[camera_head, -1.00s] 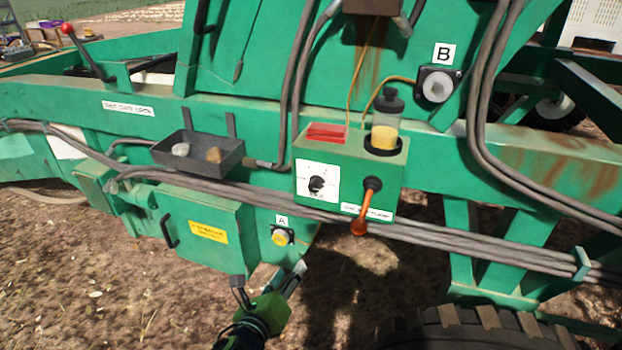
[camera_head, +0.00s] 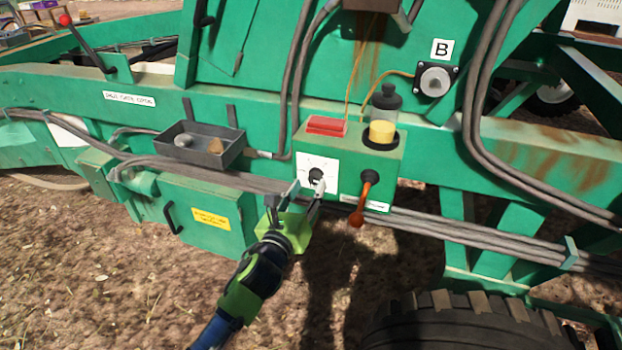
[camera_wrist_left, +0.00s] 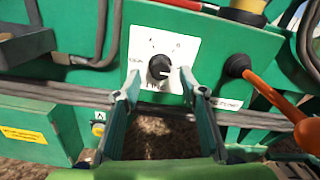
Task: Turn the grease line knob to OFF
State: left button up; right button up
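The black round knob (camera_head: 316,174) sits on a white dial plate (camera_head: 304,162) on the front of the green pump box (camera_head: 347,190). In the left wrist view the knob (camera_wrist_left: 159,66) is in clear sight with a small light mark toward its lower right. Letters A and B show at the top of the plate; the other labels are too blurred to read. My left gripper (camera_head: 306,190) is open, its two fingers pointing up at the dial. In the wrist view its fingertips (camera_wrist_left: 160,82) lie either side of the knob, seemingly short of it, with nothing between them. My right gripper is out of view.
An orange-handled lever (camera_head: 359,205) hangs just right of the dial. Grey hoses (camera_head: 450,232) run below the box. A grey tray (camera_head: 213,155) with small lumps is at the left. A clear reservoir (camera_head: 382,130) and red block (camera_head: 326,125) sit on the box.

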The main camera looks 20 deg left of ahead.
aim_at(313, 180)
pick_arm(q)
jog(key=shift+w, duration=1.5)
grip_shut()
